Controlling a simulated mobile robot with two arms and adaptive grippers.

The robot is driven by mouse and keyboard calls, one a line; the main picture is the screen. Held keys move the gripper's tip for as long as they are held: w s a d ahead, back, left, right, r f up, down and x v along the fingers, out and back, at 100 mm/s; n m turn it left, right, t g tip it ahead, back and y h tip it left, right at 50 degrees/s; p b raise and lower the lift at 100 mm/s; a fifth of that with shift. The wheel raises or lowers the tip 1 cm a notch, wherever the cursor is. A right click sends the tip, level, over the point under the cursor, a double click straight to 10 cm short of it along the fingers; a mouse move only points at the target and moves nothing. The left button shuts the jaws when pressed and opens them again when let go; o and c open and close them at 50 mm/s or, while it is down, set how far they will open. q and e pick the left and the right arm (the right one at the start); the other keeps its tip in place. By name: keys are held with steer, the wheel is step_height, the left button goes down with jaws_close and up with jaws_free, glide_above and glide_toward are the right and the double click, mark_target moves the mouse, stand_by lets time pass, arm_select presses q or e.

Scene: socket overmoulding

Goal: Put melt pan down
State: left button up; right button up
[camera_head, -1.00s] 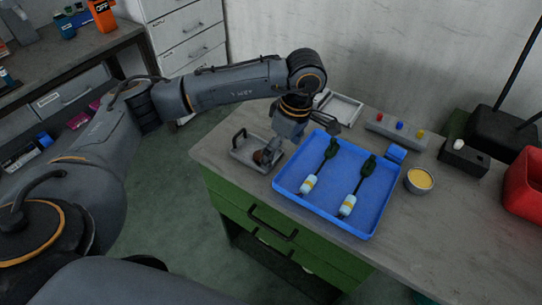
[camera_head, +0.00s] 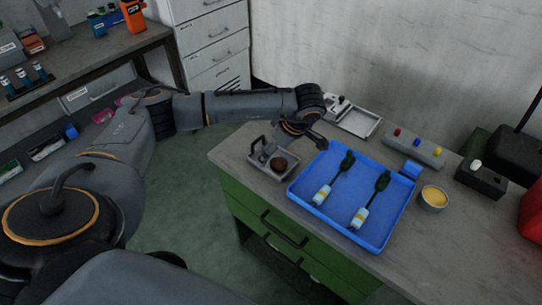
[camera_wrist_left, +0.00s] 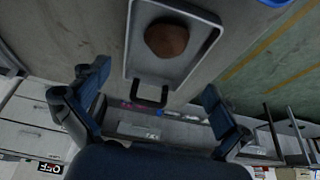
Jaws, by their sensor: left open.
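The melt pan (camera_head: 258,167) is a shallow grey rectangular pan with a dark upright handle. It rests at the near left corner of the grey worktop, with a round brown piece (camera_head: 279,163) in it. In the left wrist view the pan (camera_wrist_left: 134,50) is at the top, with its handle towards my fingers and the brown piece (camera_wrist_left: 167,39) inside. My left gripper (camera_head: 303,132) is open, behind and to the right of the pan. In the left wrist view my left gripper (camera_wrist_left: 155,98) has its fingers wide apart, with nothing between them. My right gripper is not in view.
A blue tray (camera_head: 297,188) with two dark-and-light-blue parts lies right of the pan. A metal tray (camera_head: 359,121), a button box (camera_head: 415,149) and a bowl with yellow contents (camera_head: 433,197) are farther away. The worktop edge is close to the pan.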

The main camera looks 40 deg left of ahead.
mark_target(272, 158)
arm_select(q)
steer(key=x, duration=0.3)
steer(key=shift+a, duration=0.1)
steer(key=shift+f, duration=0.1)
steer(key=shift+f, duration=0.2)
stand_by(0.4)
steer(key=c, duration=1.2)
